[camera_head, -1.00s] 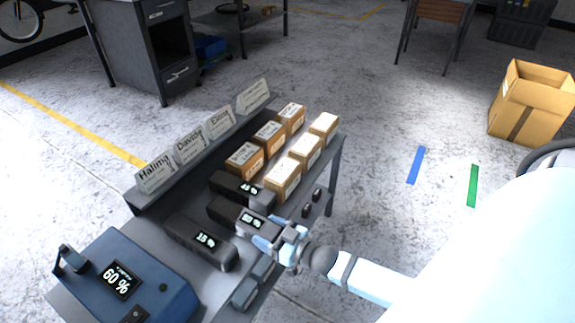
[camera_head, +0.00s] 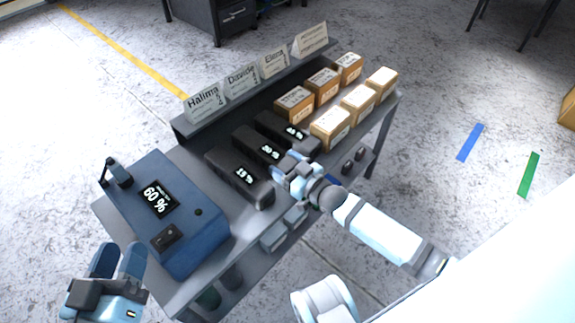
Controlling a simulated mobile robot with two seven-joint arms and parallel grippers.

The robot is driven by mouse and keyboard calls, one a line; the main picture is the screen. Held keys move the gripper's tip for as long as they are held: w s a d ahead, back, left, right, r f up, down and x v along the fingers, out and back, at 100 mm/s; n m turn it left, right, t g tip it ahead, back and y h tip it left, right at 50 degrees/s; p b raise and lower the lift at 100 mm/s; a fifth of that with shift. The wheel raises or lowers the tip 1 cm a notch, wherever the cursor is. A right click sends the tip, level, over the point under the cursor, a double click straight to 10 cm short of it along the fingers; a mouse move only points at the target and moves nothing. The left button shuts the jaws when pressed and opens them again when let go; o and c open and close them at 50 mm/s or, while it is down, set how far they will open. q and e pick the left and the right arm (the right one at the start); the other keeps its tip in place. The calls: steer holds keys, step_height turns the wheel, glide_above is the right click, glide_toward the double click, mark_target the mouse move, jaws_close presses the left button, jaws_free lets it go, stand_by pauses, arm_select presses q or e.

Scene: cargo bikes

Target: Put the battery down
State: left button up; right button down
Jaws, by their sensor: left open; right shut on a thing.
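Three black batteries with small lit displays lie side by side on the grey table: a front one (camera_head: 225,165), a middle one (camera_head: 247,142) and a back one (camera_head: 273,122). My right gripper (camera_head: 284,168) is shut on the near end of the middle battery, which lines up between the other two. Its underside is hidden, so I cannot tell whether it touches the tabletop. My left gripper (camera_head: 120,262) is open and empty, at the lower left in front of the blue charger box.
The blue box (camera_head: 190,225) with a 60 % display stands on the table's left end. Several small cartons (camera_head: 331,127) fill the right end. Name cards (camera_head: 205,102) stand along the back ledge. A lower shelf (camera_head: 275,237) holds more items.

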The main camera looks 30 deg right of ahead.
steer(key=shift+r, duration=0.15)
steer(key=shift+c, duration=1)
jaws_free()
